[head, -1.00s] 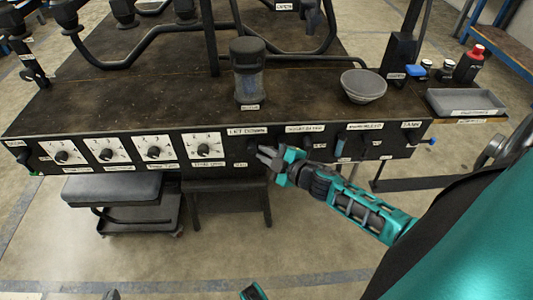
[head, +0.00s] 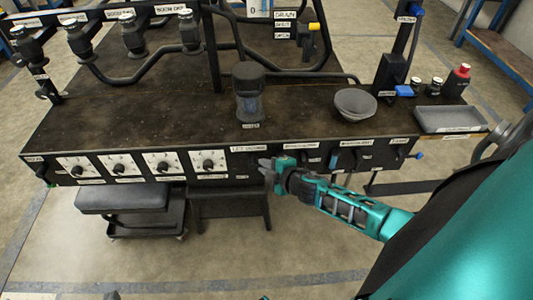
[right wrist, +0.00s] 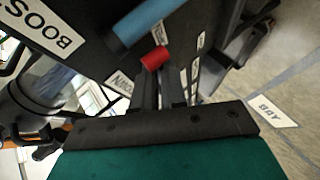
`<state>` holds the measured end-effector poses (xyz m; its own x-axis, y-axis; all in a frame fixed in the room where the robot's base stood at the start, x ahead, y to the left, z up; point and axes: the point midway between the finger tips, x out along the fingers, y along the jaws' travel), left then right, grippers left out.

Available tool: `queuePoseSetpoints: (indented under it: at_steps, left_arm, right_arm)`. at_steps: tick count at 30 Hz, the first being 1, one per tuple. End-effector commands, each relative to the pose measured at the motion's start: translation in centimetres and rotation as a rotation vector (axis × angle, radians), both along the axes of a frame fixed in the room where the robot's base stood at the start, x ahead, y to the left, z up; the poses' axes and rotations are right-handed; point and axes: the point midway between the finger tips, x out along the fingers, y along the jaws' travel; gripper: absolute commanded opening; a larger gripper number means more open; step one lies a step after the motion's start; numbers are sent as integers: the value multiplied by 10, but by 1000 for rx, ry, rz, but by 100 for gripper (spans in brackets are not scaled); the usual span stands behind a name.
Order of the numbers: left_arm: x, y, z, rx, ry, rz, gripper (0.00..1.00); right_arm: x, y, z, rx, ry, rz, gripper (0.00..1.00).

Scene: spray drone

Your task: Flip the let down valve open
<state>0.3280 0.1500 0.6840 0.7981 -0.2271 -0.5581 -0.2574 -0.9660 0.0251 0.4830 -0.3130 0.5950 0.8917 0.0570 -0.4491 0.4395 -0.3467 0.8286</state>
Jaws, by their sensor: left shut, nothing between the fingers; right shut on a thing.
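The panel label LET DOWN (head: 247,149) is on the front face of the dark bench, right of the dials. My right gripper (head: 268,164) is at the panel just below and right of this label, and it hides the valve there in the head view. In the right wrist view, a red handle (right wrist: 155,58) shows at the tips of my right gripper (right wrist: 158,75), which is shut on it. Its exact angle is hard to tell. My left gripper (head: 112,295) shows only as a dark tip at the bottom edge, away from the panel.
A blue handle (right wrist: 145,20) is close beside the red one. Several white dials (head: 162,163) line the panel's left part. A dark canister (head: 249,94) and a grey bowl (head: 355,104) stand on the bench. A stool (head: 122,197) stands below. The front floor is clear.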

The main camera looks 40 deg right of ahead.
Motion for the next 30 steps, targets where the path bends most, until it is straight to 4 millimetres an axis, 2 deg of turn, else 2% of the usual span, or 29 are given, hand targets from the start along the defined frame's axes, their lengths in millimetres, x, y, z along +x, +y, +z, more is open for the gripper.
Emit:
queuePoseSetpoints:
  at_steps: [1,4,10,17,18,25,30]
  left_arm:
    - [0,0,13,1,-4,1,0]
    - [1,3,20,4,-16,5,0]
    - [-4,8,10,13,5,14,0]
    - [-5,6,8,5,8,22,0]
    - [-5,6,8,4,8,23,0]
    - [-3,6,10,4,5,22,0]
    - [-1,5,13,3,-2,20,0]
  right_arm:
    - [2,2,9,-22,9,6,0]
    - [2,2,9,-57,30,6,0]
    - [2,3,6,-82,44,7,0]
    - [2,3,5,-82,43,7,0]
    - [2,3,5,-81,43,7,14]
    - [3,3,7,-78,40,5,36]
    - [2,2,6,-79,44,4,37]
